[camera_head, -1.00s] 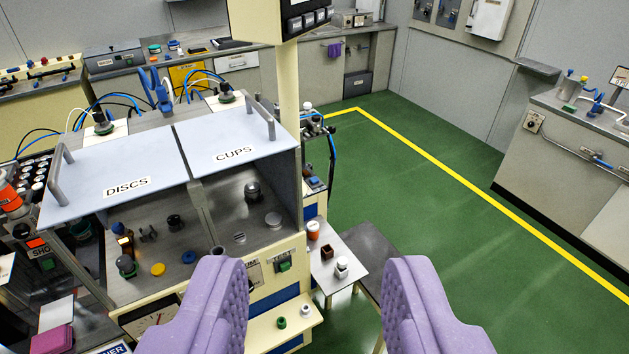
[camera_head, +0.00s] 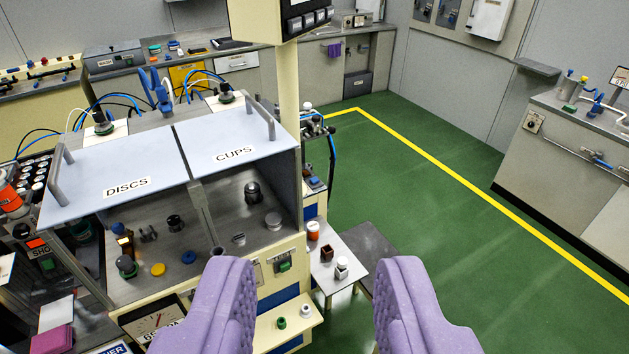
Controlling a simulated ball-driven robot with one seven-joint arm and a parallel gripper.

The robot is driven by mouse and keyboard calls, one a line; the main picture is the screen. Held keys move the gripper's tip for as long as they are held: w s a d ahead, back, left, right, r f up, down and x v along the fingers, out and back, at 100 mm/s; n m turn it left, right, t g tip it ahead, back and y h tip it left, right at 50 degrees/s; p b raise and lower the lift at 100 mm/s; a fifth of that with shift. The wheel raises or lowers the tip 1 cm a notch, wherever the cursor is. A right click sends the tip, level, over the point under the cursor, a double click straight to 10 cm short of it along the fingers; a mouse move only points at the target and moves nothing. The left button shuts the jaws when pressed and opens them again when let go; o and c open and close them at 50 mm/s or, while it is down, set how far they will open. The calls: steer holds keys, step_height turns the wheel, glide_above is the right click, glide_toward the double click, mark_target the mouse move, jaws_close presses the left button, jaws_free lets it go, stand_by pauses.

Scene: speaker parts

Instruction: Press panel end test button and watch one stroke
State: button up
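My gripper (camera_head: 318,300) has two purple padded fingers at the bottom of the view. They are wide apart with nothing between them. The left finger overlaps the panel's lower front, just left of the green button. The button is unobstructed, and no finger visibly touches it.
A cream shelf (camera_head: 300,327) juts out below the panel. Green floor (camera_head: 420,170) with a yellow line is clear at right.

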jaws_close()
stand_by(1.5)
